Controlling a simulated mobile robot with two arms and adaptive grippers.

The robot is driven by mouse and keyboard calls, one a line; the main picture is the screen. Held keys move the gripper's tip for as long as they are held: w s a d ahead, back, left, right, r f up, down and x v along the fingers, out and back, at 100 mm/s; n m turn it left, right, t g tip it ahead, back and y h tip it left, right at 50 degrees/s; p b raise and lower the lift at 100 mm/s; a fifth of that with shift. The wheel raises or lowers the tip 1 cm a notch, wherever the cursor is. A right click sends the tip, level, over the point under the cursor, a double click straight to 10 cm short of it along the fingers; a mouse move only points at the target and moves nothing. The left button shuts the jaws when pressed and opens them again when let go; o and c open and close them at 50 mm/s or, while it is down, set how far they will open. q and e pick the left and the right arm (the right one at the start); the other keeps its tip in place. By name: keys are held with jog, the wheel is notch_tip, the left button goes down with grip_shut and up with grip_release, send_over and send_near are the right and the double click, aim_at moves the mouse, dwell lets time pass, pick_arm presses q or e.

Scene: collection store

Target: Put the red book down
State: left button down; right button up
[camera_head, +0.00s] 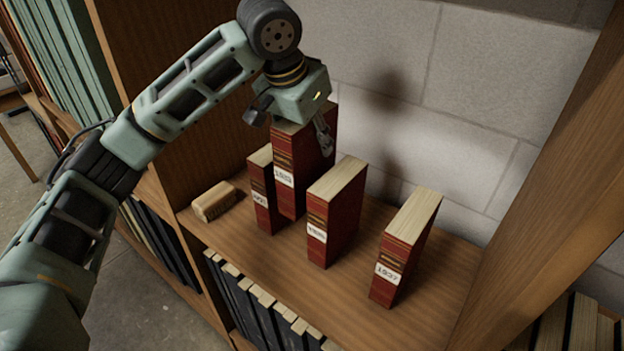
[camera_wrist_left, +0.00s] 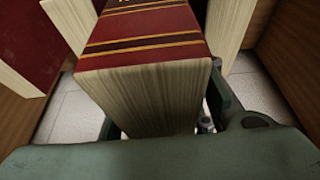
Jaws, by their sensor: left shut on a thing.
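My left gripper (camera_head: 292,126) is shut on a red book (camera_head: 312,156) with gold bands and a white label, gripping it from above near its top. The book is upright, its top higher than the other red books. Its lower end is partly hidden by its neighbours, so I cannot tell whether it touches the shelf (camera_head: 345,290). In the left wrist view the held book (camera_wrist_left: 150,45) fills the middle between the fingers. My right gripper is not in view.
A thin red book (camera_head: 262,195) stands left of the held one. Two more red books (camera_head: 333,215) and (camera_head: 406,250) stand to the right, with a gap between them. A block wall (camera_head: 470,90) closes the back.

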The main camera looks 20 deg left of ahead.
aim_at(312, 179)
pick_arm(q)
jog(key=f, duration=0.3)
jog(key=shift+w+a+f, duration=0.1)
jog(key=shift+w+f, duration=0.1)
jog(key=shift+f, duration=0.2)
jog(key=shift+f+p, duration=0.35)
jog(key=shift+f, duration=0.75)
notch_tip(312, 179, down, 4)
jog(key=shift+r+p, duration=0.25)
jog(key=shift+p, duration=0.15)
jog(key=shift+f, duration=0.15)
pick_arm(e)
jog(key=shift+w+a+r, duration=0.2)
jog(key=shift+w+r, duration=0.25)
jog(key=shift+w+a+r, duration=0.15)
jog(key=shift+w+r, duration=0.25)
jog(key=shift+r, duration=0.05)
pick_arm(q)
jog(key=c, duration=1.4)
grip_release()
jog(key=shift+s+f, duration=0.1)
jog(key=shift+f, duration=0.05)
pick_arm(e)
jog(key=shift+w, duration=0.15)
